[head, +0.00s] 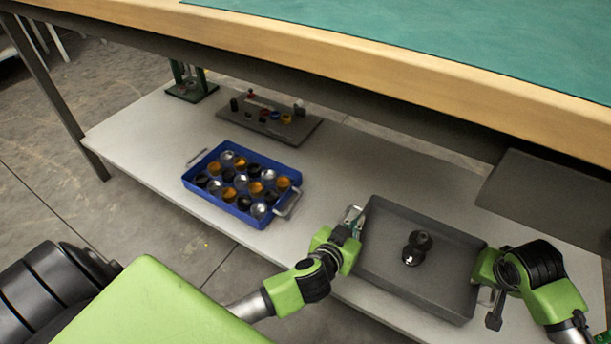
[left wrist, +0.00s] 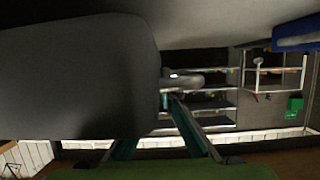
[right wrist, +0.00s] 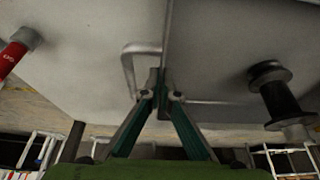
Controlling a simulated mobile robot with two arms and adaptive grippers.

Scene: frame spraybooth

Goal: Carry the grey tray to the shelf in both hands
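The grey tray (head: 385,268) is level over the pale lower board at the right of the head view. Whether the tray touches the board is unclear.
A blue tray (head: 236,214) of jars stands left on the pale board (head: 150,140). Behind it are a dark block with small pegs (head: 295,132) and a green stand (head: 190,90). The wood-edged tabletop (head: 400,80) overhangs the board. A dark panel (head: 545,195) is at right.

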